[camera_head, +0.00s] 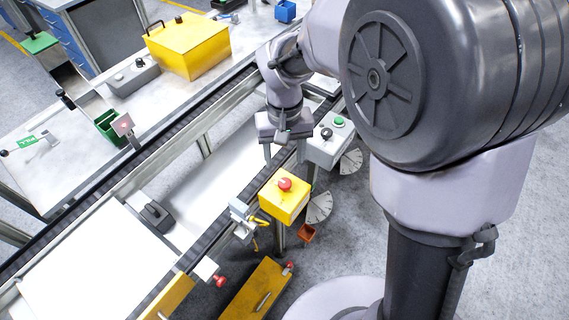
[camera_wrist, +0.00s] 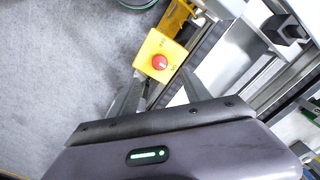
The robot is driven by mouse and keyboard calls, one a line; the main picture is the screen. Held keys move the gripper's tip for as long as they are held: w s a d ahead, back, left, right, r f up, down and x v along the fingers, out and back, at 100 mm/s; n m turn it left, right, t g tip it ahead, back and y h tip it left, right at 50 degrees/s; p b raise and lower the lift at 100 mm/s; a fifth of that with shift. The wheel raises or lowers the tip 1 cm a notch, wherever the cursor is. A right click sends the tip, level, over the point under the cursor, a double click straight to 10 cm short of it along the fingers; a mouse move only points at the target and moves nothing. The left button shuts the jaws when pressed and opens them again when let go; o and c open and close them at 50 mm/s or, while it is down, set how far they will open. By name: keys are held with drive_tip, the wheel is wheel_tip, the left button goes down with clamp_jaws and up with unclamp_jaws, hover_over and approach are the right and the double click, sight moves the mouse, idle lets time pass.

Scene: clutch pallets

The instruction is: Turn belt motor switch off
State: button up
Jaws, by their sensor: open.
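A grey control box (camera_head: 322,152) with a black knob (camera_head: 326,133) and a green button (camera_head: 340,122) is mounted at the conveyor's near side. I see no readable label on it, so I cannot tell if this is the belt motor switch. My gripper (camera_head: 284,156) is open and empty, pointing down just left of that box. In the wrist view its two fingers (camera_wrist: 160,84) stand apart, with a yellow box (camera_wrist: 152,47) and its red button (camera_wrist: 160,62) beyond them. The grey box is not visible in the wrist view.
The yellow stop box (camera_head: 284,208) stands in front of my gripper, with a red button (camera_head: 285,184). The conveyor (camera_head: 190,110) runs diagonally behind. Another grey box (camera_head: 132,78) with a knob sits on the far bench beside a yellow case (camera_head: 190,48). Grey floor lies open at the right.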

sight(285, 183)
drive_tip(key=f+b, duration=0.3)
drive_tip(key=f, duration=0.8)
drive_tip(key=shift+w+f, duration=0.1)
drive_tip(key=shift+w, duration=0.1)
clamp_jaws()
